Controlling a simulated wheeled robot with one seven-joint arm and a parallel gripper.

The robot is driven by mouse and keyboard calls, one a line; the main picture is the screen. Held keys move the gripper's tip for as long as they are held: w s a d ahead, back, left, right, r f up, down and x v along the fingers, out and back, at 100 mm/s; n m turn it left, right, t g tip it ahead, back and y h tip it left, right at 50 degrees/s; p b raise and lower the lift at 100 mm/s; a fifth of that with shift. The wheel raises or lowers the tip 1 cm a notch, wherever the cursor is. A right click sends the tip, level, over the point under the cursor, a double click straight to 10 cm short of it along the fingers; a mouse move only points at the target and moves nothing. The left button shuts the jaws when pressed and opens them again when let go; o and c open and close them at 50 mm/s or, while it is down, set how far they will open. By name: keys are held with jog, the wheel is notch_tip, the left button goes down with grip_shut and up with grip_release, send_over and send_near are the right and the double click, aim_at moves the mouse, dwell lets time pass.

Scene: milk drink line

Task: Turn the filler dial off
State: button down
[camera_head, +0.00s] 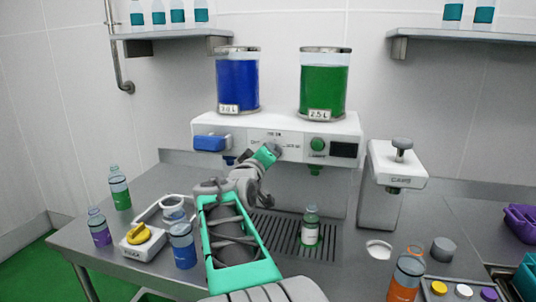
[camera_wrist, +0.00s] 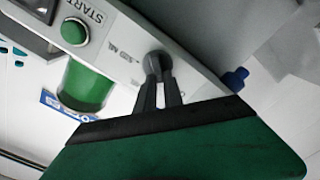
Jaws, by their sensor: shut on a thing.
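The filler (camera_head: 225,124) is a white panel unit on the steel counter, with a blue tank (camera_head: 238,85) and a green tank (camera_head: 323,90) on top. Its grey filler dial (camera_wrist: 157,62) sits mid panel, between printed labels too blurred to read. My gripper (camera_head: 271,152) reaches up to the panel front in the head view. In the wrist view, my gripper's two grey fingers (camera_wrist: 160,88) are closed on the dial's knob. The fingers hide part of the dial, so I cannot tell its setting. A green START button (camera_wrist: 74,31) is beside it, also in the head view (camera_head: 320,143).
A bottle with green liquid (camera_head: 310,231) stands on the drain grate (camera_head: 322,250) below. A capper (camera_head: 397,170) stands right. Several bottles and a yellow-knobbed box (camera_head: 142,240) are left. An orange bottle (camera_head: 405,280) and caps (camera_head: 463,291) are front right.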

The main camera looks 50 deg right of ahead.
jog(key=shift+w+f+n, duration=0.15)
jog(key=shift+f+n, duration=0.05)
jog(key=shift+n, duration=0.8)
jog(key=c, duration=1.5)
grip_release()
jog(key=shift+a, duration=0.1)
jog(key=shift+o, duration=0.2)
jog(key=b+v, duration=0.2)
jog(key=v, duration=0.6)
